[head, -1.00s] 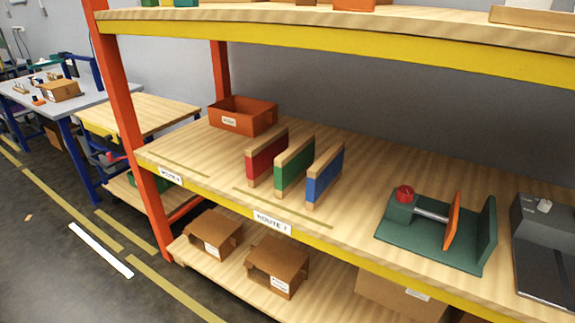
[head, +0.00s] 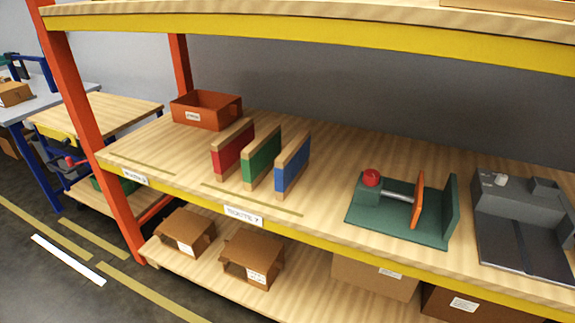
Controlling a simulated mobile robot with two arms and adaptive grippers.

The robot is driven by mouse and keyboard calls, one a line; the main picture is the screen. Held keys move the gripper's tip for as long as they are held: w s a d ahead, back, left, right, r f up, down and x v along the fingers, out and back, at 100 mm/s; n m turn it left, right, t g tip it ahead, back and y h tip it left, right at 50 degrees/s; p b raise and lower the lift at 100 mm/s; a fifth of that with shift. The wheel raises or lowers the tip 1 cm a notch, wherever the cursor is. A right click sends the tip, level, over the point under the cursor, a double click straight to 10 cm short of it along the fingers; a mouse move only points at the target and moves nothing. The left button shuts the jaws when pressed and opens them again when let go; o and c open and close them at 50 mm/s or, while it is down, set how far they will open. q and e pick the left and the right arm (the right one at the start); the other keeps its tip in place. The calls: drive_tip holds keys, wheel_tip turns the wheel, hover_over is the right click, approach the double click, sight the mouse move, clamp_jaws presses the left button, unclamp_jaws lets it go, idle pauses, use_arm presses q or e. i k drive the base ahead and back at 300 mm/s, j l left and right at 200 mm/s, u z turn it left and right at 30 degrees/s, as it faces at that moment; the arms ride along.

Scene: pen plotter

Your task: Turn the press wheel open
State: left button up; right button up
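The press (head: 400,222) stands on the wooden middle shelf, right of centre in the head view. It has a dark green base with an upright end plate (head: 451,209) on its right. Its red wheel (head: 371,177) sits on a green block at the left end. A grey screw rod (head: 398,194) runs from that block to an orange plate (head: 418,200). A narrow gap shows between the orange plate and the green end plate, and nothing is seen in it. Neither of my grippers shows in the view.
Red (head: 233,149), green (head: 262,158) and blue (head: 293,165) upright panels stand left of the press. An orange bin (head: 206,110) is behind them. A dark grey machine (head: 524,226) stands close to the press's right. The upper shelf (head: 330,30) overhangs. Bare shelf lies between blue panel and press.

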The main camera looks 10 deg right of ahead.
sight(371, 177)
drive_tip(key=i, duration=0.2)
drive_tip(key=i+z, duration=0.75)
